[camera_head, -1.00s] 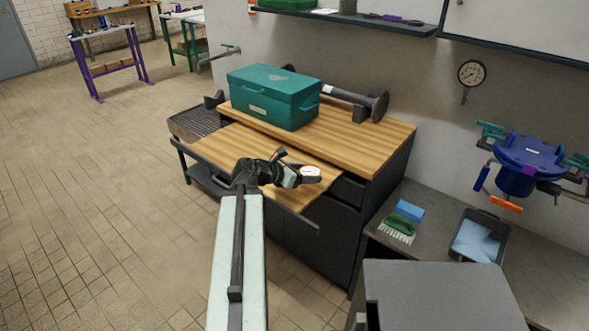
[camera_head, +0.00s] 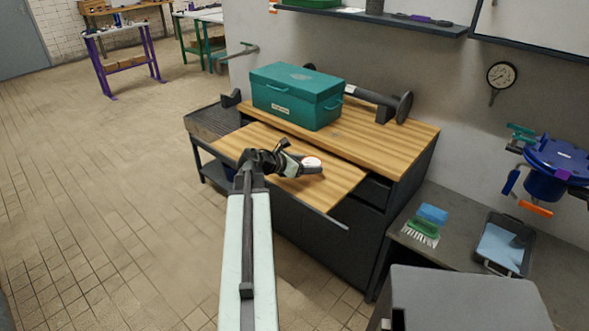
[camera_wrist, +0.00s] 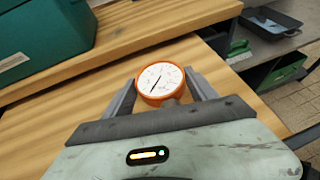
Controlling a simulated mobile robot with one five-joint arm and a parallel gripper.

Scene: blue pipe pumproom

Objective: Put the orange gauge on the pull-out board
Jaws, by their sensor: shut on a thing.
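The orange gauge (camera_wrist: 160,83) has a white dial and an orange rim. My gripper (camera_wrist: 160,92) is shut on it, with one finger at each side, in the wrist view. In the head view the gauge (camera_head: 312,164) shows at the end of my gripper (camera_head: 300,166), over the pull-out board (camera_head: 338,184). The board is a light wood leaf that juts from the front of the workbench. The board's wood also shows below the gauge in the wrist view (camera_wrist: 225,108). I cannot tell whether the gauge touches the board.
A teal toolbox (camera_head: 297,96) and a dark flanged pipe (camera_head: 375,97) sit on the bench top (camera_head: 390,140) behind the board. A brush (camera_head: 421,230), a blue sponge (camera_head: 433,213) and a tray (camera_head: 503,244) lie on the lower counter at right. The board's right part is bare.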

